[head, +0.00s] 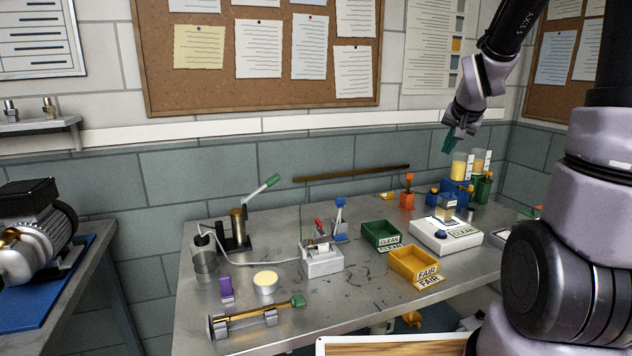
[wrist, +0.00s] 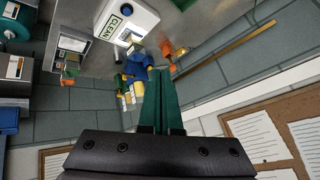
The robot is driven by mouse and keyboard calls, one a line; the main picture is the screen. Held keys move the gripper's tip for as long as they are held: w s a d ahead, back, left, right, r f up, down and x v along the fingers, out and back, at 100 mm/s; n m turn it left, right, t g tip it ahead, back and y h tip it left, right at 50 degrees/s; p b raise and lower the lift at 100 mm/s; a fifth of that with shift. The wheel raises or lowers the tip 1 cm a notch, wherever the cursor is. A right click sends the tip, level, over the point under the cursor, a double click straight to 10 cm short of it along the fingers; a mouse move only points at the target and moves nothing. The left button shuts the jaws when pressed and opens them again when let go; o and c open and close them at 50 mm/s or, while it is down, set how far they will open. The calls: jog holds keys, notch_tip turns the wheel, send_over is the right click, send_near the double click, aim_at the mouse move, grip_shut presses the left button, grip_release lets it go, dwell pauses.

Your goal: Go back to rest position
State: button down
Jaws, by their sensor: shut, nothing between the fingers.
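My gripper (head: 449,143) is raised above the back right part of the grey workbench (head: 345,278), near the wall, with its green fingers pointing down. In the wrist view my gripper (wrist: 159,73) shows its two green fingers pressed together with nothing between them. Below it in the head view stand clear tanks with yellow contents (head: 459,168), beside blue and green blocks. The fingers look apart from the tanks. The tanks also show in the wrist view (wrist: 128,100), partly small and crowded.
A white device with a CLEAN label (head: 445,236), a green tray (head: 380,232) and a yellow FAIR tray (head: 413,262) stand on the bench. An orange block (head: 407,199) stands behind them. A corkboard (head: 260,95) hangs on the wall. The air around my gripper looks clear.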

jog(key=s+a+r+n+y, duration=0.1)
jog(key=s+a+r, duration=0.2)
jog(key=s, duration=0.5)
jog(key=s+a+r+n+y, duration=0.1)
jog(key=s+a+r, duration=0.2)
jog(key=s, duration=0.5)
jog(key=s+a+r+n+y, duration=0.1)
jog(key=s+a+r, duration=0.2)
jog(key=s, duration=0.5)
jog(key=shift+a+r+g, duration=0.3)
jog(key=shift+a+r, duration=0.1)
jog(key=shift+r, duration=0.4)
